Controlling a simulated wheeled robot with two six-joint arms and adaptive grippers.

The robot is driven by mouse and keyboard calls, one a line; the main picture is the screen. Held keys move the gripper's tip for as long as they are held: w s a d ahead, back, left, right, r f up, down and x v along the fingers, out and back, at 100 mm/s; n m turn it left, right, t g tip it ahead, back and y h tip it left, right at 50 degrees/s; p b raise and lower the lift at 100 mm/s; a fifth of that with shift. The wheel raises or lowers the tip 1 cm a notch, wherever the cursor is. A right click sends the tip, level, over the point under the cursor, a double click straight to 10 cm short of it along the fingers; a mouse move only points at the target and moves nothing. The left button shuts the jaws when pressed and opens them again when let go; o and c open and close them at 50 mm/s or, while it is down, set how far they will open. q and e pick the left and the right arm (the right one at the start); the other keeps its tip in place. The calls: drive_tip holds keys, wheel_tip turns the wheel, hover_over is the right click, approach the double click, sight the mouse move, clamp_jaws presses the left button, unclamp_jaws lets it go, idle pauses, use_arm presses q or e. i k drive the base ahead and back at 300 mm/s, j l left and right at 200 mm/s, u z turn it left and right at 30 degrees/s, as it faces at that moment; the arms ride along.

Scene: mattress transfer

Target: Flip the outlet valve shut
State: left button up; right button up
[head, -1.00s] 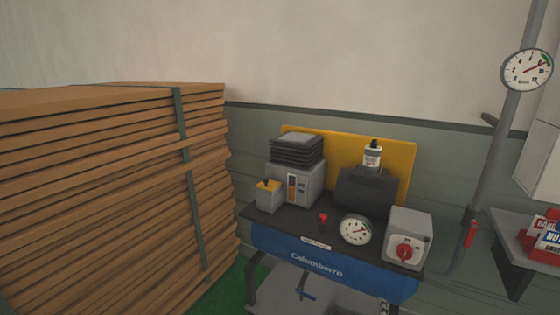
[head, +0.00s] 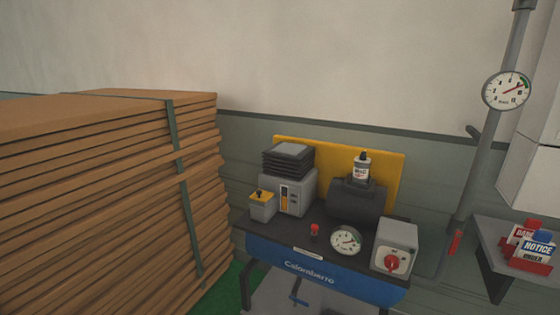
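A compressor (head: 312,268) with a blue tank marked "Calamberro" stands by the wall. A red-handled valve (head: 454,243) sits on the grey pipe (head: 491,135) to its right, its handle hanging roughly along the pipe. I cannot tell which of these is the outlet valve. Neither of my grippers is in view.
A tall strapped stack of brown boards (head: 110,190) fills the left side. The compressor has a gauge (head: 346,240) and a grey switch box (head: 395,248). A pipe gauge (head: 507,90) hangs upper right. A shelf (head: 488,240) with sign boxes (head: 533,247) juts out at right.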

sight(457, 236)
drive_tip(key=z, duration=1.45)
drive_tip(key=i+l+z, duration=0.65)
drive_tip(key=l, duration=0.2)
